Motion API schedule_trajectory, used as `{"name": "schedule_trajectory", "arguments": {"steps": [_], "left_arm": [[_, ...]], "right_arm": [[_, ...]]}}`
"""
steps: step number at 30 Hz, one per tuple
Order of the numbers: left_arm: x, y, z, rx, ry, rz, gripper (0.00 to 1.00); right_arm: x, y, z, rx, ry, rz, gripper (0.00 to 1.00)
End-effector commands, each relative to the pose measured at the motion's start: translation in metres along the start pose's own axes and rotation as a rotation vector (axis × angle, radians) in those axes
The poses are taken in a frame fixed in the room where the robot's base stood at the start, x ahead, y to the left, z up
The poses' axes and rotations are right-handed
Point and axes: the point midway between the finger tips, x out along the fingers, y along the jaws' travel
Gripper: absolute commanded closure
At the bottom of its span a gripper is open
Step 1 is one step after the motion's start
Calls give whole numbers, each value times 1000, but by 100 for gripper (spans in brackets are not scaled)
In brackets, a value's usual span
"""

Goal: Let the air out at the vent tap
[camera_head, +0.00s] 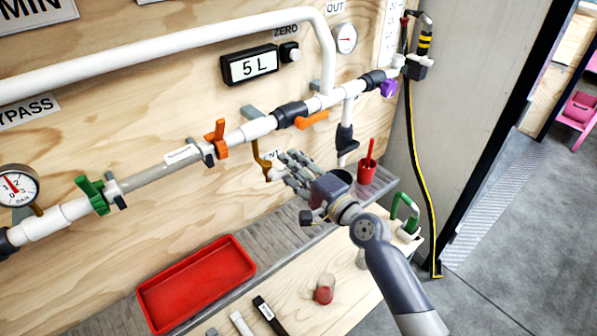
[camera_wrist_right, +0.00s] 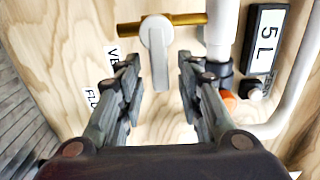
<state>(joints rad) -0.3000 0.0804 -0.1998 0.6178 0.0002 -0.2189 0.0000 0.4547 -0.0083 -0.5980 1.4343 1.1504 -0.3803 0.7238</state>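The vent tap shows in the right wrist view as a pale grey lever (camera_wrist_right: 158,60) on a brass pipe (camera_wrist_right: 187,19). A label beginning "VE" (camera_wrist_right: 112,55) is beside it. In the head view the brass pipe (camera_head: 261,154) hangs below the white main pipe, with the pale lever (camera_head: 274,174) partly hidden by my right gripper (camera_head: 284,168). In the right wrist view my right gripper (camera_wrist_right: 160,85) is open and empty, its fingers to either side of the lever's line. Whether the lever's end lies between the fingertips in depth, I cannot tell. My left gripper is not in view.
A display reading "5 L" (camera_head: 250,67) is on the wooden panel. Orange (camera_head: 216,143), green (camera_head: 92,194) and purple (camera_head: 388,88) valve handles sit along the pipe. A red tray (camera_head: 195,283) and a red cup (camera_head: 366,172) are on the ledge below. A grey wall stands right.

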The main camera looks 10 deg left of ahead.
Motion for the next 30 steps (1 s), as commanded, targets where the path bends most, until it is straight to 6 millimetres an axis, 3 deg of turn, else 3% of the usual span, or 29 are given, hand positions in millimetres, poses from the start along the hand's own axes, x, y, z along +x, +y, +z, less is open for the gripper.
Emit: {"name": "schedule_trajectory", "arguments": {"steps": [5, 19, 24, 30], "left_arm": [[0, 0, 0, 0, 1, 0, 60], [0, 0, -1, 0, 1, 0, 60], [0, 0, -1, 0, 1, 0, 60], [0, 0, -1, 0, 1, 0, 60]], "right_arm": [[-16, 2, -1, 0, 2, 1, 67], [-102, 2, -1, -1, 2, 4, 67], [-117, 1, -1, 2, 1, 2, 67], [-120, 1, 0, 2, 1, 1, 67]]}}
